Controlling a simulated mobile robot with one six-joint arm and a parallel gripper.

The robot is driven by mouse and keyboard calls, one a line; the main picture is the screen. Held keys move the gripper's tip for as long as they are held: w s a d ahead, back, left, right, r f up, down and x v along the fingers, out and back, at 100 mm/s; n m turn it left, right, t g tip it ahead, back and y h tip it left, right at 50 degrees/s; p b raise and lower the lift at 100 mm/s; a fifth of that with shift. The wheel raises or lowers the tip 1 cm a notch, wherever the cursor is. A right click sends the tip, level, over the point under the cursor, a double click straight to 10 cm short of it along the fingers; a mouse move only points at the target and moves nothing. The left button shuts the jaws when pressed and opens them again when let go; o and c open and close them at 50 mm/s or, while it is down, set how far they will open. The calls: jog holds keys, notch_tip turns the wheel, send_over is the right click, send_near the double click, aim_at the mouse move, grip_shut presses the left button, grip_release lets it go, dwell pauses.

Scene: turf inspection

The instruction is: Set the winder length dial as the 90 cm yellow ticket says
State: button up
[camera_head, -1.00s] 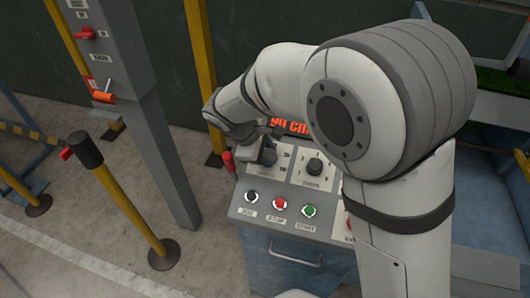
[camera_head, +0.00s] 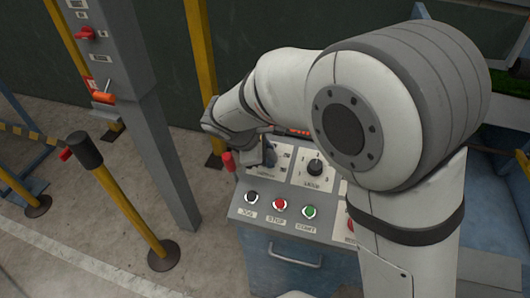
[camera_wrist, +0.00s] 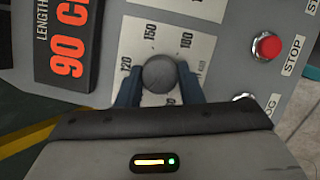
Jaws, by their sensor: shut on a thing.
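The length dial is a round dark grey knob (camera_wrist: 160,70) on a pale scale plate (camera_wrist: 133,35) in the wrist view. The numbers 120, 150 and 180 show around it; lower marks are partly hidden by my gripper. I cannot make out the knob's pointer. My gripper (camera_wrist: 159,76) has one blue-grey finger on each side of the knob and is shut on it. The red display (camera_wrist: 68,45) beside the plate, labelled LENGTH, shows 90 and a cut-off unit. In the head view my gripper (camera_head: 267,156) is at the panel's upper left. I see no yellow ticket.
A second black knob (camera_head: 314,167) sits right of the dial. Black, red (camera_head: 280,204) and green (camera_head: 310,212) buttons line the panel's front. A grey column (camera_head: 150,110) with a red switch and orange lever stands left, near a yellow post (camera_head: 135,215).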

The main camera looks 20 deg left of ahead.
jog(key=o, duration=0.9)
jog(key=shift+a, duration=0.1)
jog(key=shift+o, duration=0.3)
jog(key=v, duration=0.8)
jog(key=shift+b, duration=0.4)
